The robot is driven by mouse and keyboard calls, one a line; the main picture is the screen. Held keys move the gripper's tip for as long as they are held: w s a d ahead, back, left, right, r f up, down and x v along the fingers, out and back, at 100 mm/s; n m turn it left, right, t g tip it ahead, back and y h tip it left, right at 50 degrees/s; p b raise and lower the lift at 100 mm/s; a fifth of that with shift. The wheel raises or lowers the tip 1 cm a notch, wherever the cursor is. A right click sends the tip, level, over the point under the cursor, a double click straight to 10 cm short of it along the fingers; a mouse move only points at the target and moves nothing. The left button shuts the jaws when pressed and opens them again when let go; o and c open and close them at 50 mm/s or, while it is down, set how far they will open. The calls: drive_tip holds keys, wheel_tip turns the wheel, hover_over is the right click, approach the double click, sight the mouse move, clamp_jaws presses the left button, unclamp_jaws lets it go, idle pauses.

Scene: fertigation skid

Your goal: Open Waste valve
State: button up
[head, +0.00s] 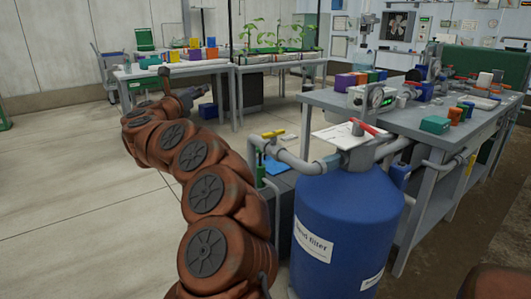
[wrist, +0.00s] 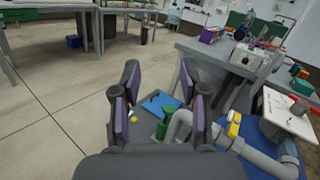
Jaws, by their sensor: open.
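A blue sand filter tank (head: 345,225) stands at the front, with grey pipes on top. Its handles are yellow (head: 273,134), red (head: 364,127) and green (head: 260,174); no readable label tells me which one is the Waste valve. My gripper (head: 197,92) is raised left of the tank, away from the handles. In the wrist view my gripper (wrist: 158,78) is open, with nothing between its fingers. The green handle (wrist: 166,122) shows beyond and below the fingers, partly beside the right one. The yellow handle (wrist: 234,126) is farther right.
A grey bench (head: 325,98) with a gauge, boxes and several fittings stands right and behind the tank. A plant table (head: 280,68) is at the back. A white board (head: 345,136) sits near the tank top. The floor at left is clear.

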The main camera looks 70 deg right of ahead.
drive_tip(key=s+d+f+m+g+y+b, duration=0.1)
drive_tip(key=s+d+f+m+g, duration=0.15)
drive_tip(key=s+f+g, duration=0.2)
drive_tip(key=s+d+f+m+g+b, duration=0.2)
drive_tip(key=s+f+m+g, duration=0.15)
drive_tip(key=s+f, duration=0.25)
drive_tip(key=m+g+y+b, duration=0.1)
drive_tip(key=m+g+y, duration=0.1)
drive_tip(key=m+g, duration=0.15)
approach(273, 132)
drive_tip(key=d, duration=0.2)
drive_tip(key=shift+s+d+r+t, duration=0.15)
drive_tip(key=shift+s+t, duration=0.1)
drive_tip(key=shift+s, duration=0.45)
drive_tip(key=shift+b+x, duration=0.8)
drive_tip(key=shift+x, duration=3)
drive_tip(key=shift+c, duration=0.2)
clamp_jaws()
